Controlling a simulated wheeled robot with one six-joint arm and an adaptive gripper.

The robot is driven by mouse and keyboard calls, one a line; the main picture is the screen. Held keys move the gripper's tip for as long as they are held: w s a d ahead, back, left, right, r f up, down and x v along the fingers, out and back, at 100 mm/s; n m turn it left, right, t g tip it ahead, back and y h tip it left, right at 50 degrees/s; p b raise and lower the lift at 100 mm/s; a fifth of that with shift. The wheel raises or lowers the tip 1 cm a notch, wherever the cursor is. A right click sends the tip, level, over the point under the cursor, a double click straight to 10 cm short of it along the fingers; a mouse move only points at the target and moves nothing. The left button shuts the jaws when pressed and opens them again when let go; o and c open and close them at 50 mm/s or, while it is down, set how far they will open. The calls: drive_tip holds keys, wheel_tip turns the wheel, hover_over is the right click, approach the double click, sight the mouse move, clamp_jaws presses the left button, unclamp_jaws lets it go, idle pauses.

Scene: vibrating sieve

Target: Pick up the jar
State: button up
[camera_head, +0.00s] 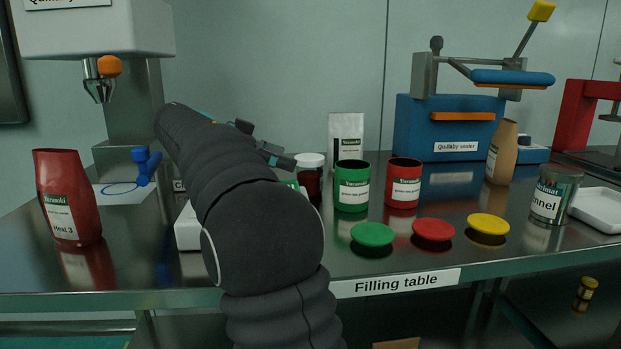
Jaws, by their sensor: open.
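A small dark reddish-brown jar with a white lid (310,161) stands on the filling table, just right of my gripper. The jar appears outside the fingers; I cannot tell the gap in depth. The fingers look empty.
A green tin (351,187) and a red tin (403,183) stand right of the jar, with a white pouch (346,138) behind. Green (372,234), red (433,229) and yellow (487,224) lids lie in front. A red bag (68,197) stands at left.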

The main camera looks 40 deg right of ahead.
sight(310, 169)
drive_tip(key=shift+w+f+x, duration=0.15)
drive_tip(key=shift+x, duration=1.6)
drive_tip(key=shift+w+f+x, duration=0.15)
drive_tip(key=shift+x, duration=1.55)
drive_tip(key=c, duration=1.4)
wheel_tip(310, 169, up, 10)
drive_tip(key=shift+f+p, duration=0.1)
drive_tip(key=shift+p, duration=0.65)
drive_tip(key=shift+c, duration=0.2)
drive_tip(key=shift+a, duration=0.1)
